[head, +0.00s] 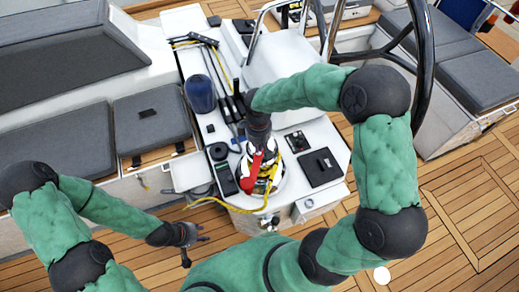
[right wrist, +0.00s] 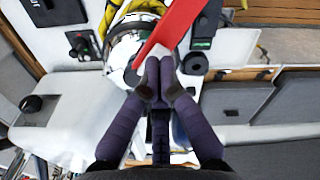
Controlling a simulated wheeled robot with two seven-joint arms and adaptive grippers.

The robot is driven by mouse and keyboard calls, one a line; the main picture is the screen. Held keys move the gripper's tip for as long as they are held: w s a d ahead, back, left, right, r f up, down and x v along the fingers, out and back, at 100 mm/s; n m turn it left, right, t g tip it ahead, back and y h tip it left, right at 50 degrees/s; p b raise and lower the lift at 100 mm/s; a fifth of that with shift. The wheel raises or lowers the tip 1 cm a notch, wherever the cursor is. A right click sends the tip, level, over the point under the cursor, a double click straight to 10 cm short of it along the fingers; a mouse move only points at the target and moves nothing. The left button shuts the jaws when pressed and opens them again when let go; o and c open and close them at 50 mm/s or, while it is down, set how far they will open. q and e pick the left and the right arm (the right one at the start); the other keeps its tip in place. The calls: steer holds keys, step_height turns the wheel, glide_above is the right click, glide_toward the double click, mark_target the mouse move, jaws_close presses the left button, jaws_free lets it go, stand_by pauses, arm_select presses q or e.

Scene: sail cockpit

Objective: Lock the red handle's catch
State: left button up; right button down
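The red handle (head: 250,172) sits on the winch at the front of the white cockpit console, tilted in the head view. In the right wrist view, the red handle (right wrist: 181,22) slants from the top edge down to my fingertips. My right gripper (head: 259,143) is above the winch from behind the handle. Its dark fingers (right wrist: 160,70) come together at the handle's lower end, with no clear gap and nothing visibly clamped between them. Whether they touch the handle, and the catch itself, I cannot make out. My left gripper (head: 194,246) is open and empty, low at the left of the console.
A yellow rope (head: 225,206) loops around the winch and hangs off the console front. A black panel (head: 319,167) lies right of the winch, and a blue winch cover (head: 200,94) stands behind left. The steering wheel (head: 422,60) rises at right.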

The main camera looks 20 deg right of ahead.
steer(key=shift+f+b, duration=0.65)
steer(key=shift+f, duration=0.25)
stand_by(0.4)
steer(key=shift+r, duration=0.15)
steer(key=shift+r+p, duration=2.5)
steer(key=shift+r, duration=0.9)
